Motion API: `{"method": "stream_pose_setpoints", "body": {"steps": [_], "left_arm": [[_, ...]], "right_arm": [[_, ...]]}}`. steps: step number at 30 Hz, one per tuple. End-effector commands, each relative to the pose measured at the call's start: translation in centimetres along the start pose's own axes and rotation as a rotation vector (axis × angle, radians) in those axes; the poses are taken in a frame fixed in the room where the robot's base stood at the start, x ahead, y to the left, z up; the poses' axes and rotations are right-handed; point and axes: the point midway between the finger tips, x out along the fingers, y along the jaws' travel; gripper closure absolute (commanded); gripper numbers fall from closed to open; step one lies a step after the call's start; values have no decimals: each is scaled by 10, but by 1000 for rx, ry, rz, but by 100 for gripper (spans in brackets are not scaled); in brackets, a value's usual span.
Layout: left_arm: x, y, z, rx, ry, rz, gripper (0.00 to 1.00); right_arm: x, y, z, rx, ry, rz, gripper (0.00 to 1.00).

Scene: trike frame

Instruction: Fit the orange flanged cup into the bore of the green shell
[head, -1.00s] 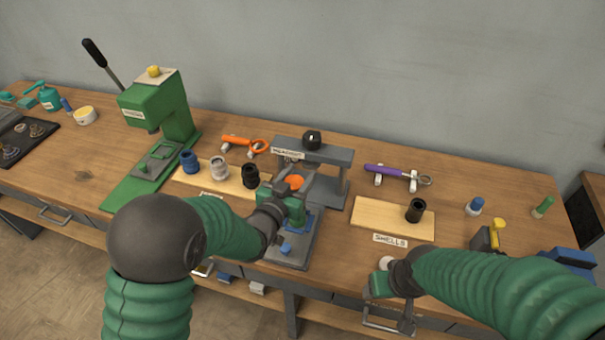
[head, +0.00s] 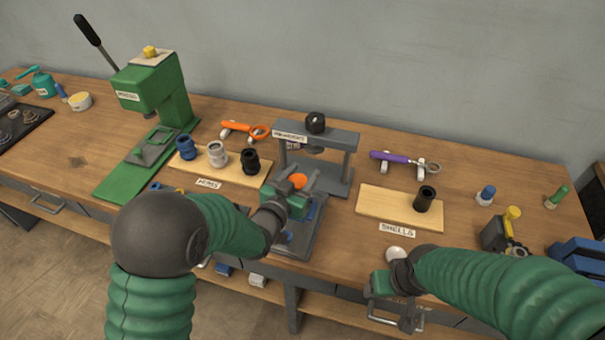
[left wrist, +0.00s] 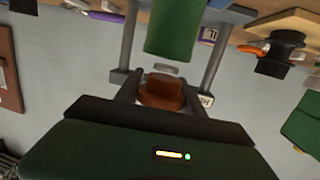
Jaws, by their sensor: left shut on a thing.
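The orange flanged cup (head: 298,181) is between the fingers of my left gripper (head: 297,185), in front of the grey press frame. In the left wrist view, where the bench is at the top, my left gripper (left wrist: 160,95) is shut on the cup (left wrist: 162,92). The green shell (left wrist: 172,28) shows there as a green cylinder beyond the cup, apart from it in the picture. Its bore is not visible, and the left arm hides the shell in the head view. My right gripper (head: 388,285) is at the bench's front edge; its jaws are unclear.
The grey press frame (head: 350,165) stands behind my left gripper. A board with blue, white and black parts (head: 250,162) is left of it. The shells board (head: 385,205) holds one black part (head: 424,199). A green press (head: 160,95) stands further left.

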Motion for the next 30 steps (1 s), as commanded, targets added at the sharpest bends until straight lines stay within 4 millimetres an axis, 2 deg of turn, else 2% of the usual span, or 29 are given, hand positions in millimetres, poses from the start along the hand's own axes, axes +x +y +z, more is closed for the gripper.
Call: {"method": "stream_pose_setpoints", "body": {"steps": [30], "left_arm": [[-1,0,1,0,1,1,98]], "right_arm": [[5,0,1,0,0,0,31]]}}
